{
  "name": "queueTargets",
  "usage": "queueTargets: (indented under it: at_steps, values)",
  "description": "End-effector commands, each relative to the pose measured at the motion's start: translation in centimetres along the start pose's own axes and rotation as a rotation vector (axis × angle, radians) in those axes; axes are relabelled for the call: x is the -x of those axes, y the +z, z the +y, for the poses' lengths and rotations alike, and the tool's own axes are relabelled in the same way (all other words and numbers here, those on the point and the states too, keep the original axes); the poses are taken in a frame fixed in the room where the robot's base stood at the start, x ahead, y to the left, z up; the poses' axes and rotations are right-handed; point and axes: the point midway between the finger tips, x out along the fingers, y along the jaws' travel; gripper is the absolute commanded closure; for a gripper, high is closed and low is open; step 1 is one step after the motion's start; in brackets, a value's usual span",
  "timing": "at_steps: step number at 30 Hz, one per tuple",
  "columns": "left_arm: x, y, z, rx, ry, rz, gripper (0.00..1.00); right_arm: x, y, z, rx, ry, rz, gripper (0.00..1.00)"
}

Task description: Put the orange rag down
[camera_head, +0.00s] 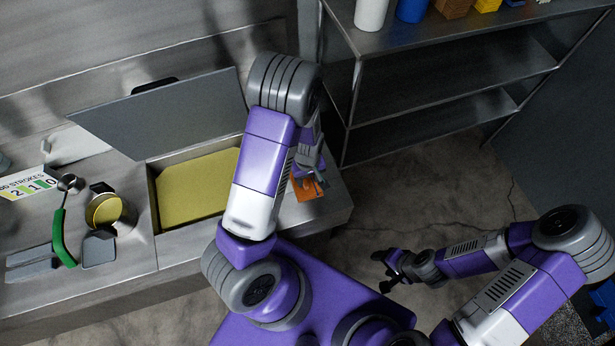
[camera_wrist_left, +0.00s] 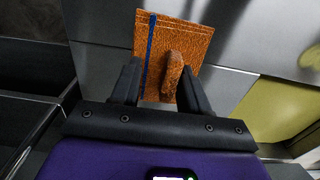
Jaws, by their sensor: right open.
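The orange rag (camera_head: 305,192) lies on the right end of the metal counter, partly hidden behind my left gripper (camera_head: 314,178) in the head view. In the left wrist view the rag (camera_wrist_left: 200,44) is spread out, with a dark blue stripe along one side and a raised fold (camera_wrist_left: 172,75) in its middle. The fingers of my left gripper (camera_wrist_left: 160,84) are apart on either side of the fold, with a gap on the left. My right gripper (camera_head: 387,272) is open and empty, low over the floor, away from the counter.
Metal shelving (camera_head: 440,85) stands behind at right.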

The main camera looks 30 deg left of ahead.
Motion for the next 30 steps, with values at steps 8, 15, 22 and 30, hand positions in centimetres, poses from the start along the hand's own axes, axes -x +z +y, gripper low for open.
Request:
queueTargets:
  at_steps: [8, 15, 22, 30]
  values:
    - [0.2, 0.1, -0.2, 0.001, -0.004, -0.002, 0.54, 0.2, 0.0, -0.1, 0.000, 0.000, 0.000, 0.38]
    - [4.0, 0.0, 0.1, -0.002, 0.003, 0.002, 0.54, 0.8, 0.0, -0.3, 0.000, 0.000, 0.000, 0.38]
    - [9.0, 0.0, 0.1, -0.001, 0.003, 0.001, 0.54, 1.7, 0.1, -0.6, 0.000, 0.000, 0.000, 0.38]
    - [12.1, 0.0, 0.0, 0.000, 0.000, 0.000, 0.54, 2.2, 0.1, -0.8, 0.000, 0.000, 0.000, 0.38]
